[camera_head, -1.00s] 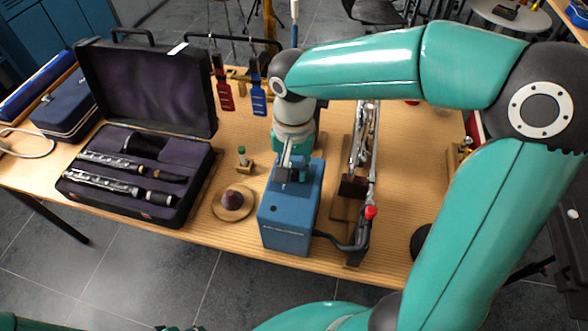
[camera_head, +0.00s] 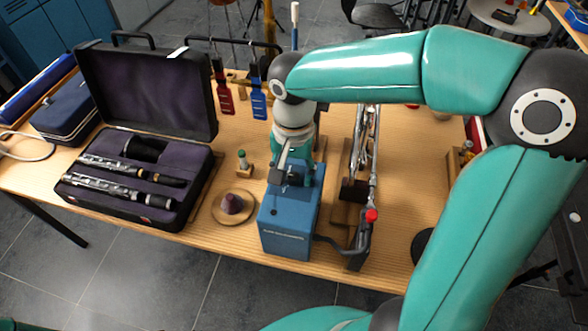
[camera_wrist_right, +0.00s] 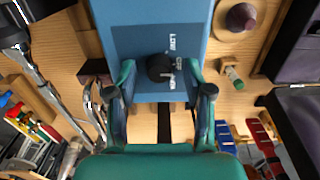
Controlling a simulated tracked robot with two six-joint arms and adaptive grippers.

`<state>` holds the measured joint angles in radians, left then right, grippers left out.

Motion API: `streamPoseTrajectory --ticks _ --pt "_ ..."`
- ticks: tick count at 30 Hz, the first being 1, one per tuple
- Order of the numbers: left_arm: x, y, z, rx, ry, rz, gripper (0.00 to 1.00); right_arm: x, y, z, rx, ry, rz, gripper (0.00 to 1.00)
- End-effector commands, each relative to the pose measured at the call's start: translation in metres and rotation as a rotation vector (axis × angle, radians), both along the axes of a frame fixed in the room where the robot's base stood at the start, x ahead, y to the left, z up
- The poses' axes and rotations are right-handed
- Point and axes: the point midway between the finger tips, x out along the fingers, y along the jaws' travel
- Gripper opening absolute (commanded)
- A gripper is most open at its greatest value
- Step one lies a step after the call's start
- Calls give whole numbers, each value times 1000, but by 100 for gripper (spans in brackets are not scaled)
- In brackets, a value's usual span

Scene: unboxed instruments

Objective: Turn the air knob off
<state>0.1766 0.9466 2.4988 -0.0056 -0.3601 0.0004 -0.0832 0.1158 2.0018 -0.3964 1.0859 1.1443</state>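The blue box (camera_head: 288,222) stands near the front edge of the table, with printed lettering on its front. In the right wrist view, the air knob (camera_wrist_right: 160,68) is a round black knob on a face of the blue box (camera_wrist_right: 135,40), beside white printed labels. My right gripper (camera_wrist_right: 160,78) is open, with one finger on each side of the knob and visible gaps between. In the head view, my right gripper (camera_head: 296,172) reaches down at the rear of the box, and the knob is hidden. My left gripper is not in view.
An open clarinet case (camera_head: 130,190) lies at left. A purple-topped round piece (camera_head: 232,204) and a small green-tipped stand (camera_head: 243,160) are left of the box. A silver instrument on a stand (camera_head: 362,190) is close on the right. Red (camera_head: 224,95) and blue (camera_head: 258,100) tags hang behind.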

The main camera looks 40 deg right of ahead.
Motion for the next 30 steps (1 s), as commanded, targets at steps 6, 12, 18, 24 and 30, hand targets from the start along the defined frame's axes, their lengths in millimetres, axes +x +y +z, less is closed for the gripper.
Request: streamPoseTrajectory --ticks 6,12,18,24,30 --pt "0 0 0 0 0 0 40 0 0 1 -1 1 0 51" --pt "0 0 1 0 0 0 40 1 0 20 -1 -2 0 51" --pt "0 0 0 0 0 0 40 1 0 59 1 -4 1 51" --pt "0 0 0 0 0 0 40 1 0 96 0 -3 0 51" --pt "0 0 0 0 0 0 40 1 0 116 0 0 0 51"
